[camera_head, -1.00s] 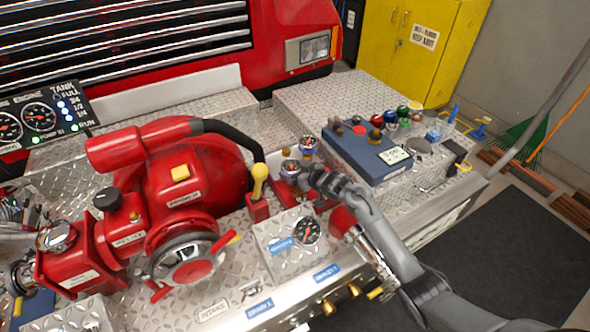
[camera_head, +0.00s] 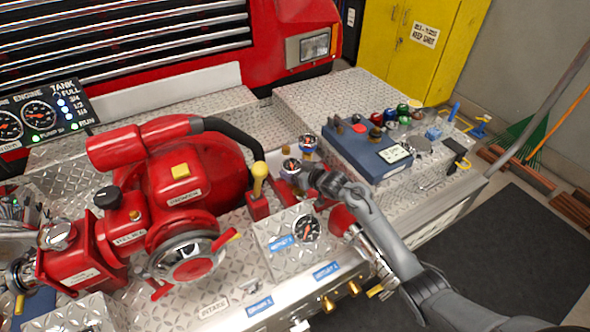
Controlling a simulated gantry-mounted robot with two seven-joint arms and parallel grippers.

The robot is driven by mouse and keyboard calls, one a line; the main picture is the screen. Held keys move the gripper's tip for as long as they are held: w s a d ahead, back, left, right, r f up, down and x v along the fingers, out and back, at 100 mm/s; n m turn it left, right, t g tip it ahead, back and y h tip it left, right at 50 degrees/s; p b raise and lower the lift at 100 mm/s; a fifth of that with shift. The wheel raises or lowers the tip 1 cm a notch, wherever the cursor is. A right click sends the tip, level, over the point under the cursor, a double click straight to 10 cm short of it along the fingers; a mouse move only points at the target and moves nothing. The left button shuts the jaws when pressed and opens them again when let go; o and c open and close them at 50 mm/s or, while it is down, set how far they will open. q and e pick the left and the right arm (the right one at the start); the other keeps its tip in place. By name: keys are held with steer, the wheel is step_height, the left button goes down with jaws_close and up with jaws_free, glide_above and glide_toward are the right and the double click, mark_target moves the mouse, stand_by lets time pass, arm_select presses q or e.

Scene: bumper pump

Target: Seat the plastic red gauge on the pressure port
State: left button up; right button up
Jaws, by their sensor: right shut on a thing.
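My right gripper (camera_head: 308,180) is shut at the right side of a small round gauge (camera_head: 291,167) with a dark face and pale rim. The gripper's fingers and wrist hide part of what it holds, and I cannot make out the gauge's body colour. I cannot pick out the pressure port; the area below the gripper is partly covered by my arm.
The red pump (camera_head: 185,180) fills the left and middle. A yellow-knobbed lever (camera_head: 259,178) stands close left of the gripper. A metal box with a dial (camera_head: 306,229) is in front. A blue case (camera_head: 365,150) and several coloured knobs lie to the right.

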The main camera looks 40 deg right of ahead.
steer(key=shift+r, duration=0.1)
steer(key=o, duration=1.3)
steer(key=shift+o, duration=0.2)
steer(key=p+v, duration=0.2)
steer(key=v, duration=0.8)
steer(key=shift+s+r, duration=0.2)
steer(key=shift+s, duration=0.1)
